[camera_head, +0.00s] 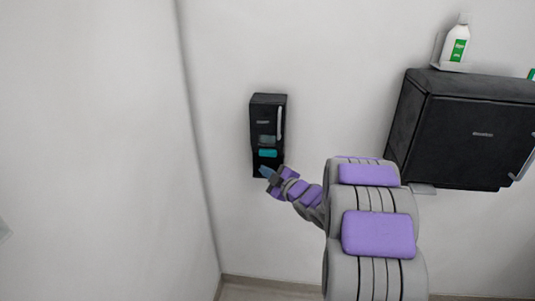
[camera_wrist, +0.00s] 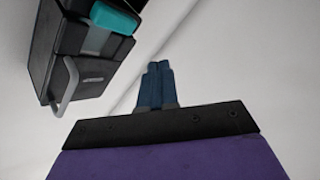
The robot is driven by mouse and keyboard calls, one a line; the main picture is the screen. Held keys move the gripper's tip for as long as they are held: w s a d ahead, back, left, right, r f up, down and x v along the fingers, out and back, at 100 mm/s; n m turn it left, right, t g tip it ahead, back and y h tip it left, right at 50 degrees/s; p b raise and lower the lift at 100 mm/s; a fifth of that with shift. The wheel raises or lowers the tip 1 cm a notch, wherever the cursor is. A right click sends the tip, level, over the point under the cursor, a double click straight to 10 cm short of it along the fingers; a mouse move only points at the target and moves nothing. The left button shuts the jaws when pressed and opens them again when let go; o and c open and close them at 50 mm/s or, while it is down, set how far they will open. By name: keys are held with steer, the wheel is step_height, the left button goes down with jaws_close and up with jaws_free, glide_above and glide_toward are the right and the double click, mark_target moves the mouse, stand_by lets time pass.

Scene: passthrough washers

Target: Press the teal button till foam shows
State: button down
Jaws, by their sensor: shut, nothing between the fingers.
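The teal button (camera_head: 268,153) sits low on the front of a black wall dispenser (camera_head: 267,112). My gripper (camera_head: 265,172) is shut and empty, just below the button in the head view. In the wrist view, the teal button (camera_wrist: 114,17) is at the upper left on the dispenser (camera_wrist: 42,62). My blue gripper fingers (camera_wrist: 157,68) are together there, to the right of the button, with a visible gap in the picture. I cannot tell the exact depth between fingertips and button. No foam shows in either view.
A larger black wall box (camera_head: 460,130) hangs to the right, with a white and green bottle (camera_head: 457,42) above it. A wall corner runs to the left of the dispenser. The wall around the dispenser is bare.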

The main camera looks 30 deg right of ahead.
mark_target(268, 153)
steer(key=w+d+p, duration=0.1)
steer(key=w+d, duration=0.1)
steer(key=w, duration=0.1)
steer(key=w+p, duration=0.1)
steer(key=w, duration=0.1)
steer(key=shift+w+d+p, duration=0.1)
steer(key=shift+d+p, duration=0.25)
steer(key=shift+d, duration=0.05)
steer(key=shift+d, duration=0.15)
steer(key=shift+d, duration=0.2)
steer(key=shift+a, duration=0.3)
steer(key=shift+d, duration=0.2)
steer(key=shift+w, duration=0.1)
stand_by(0.8)
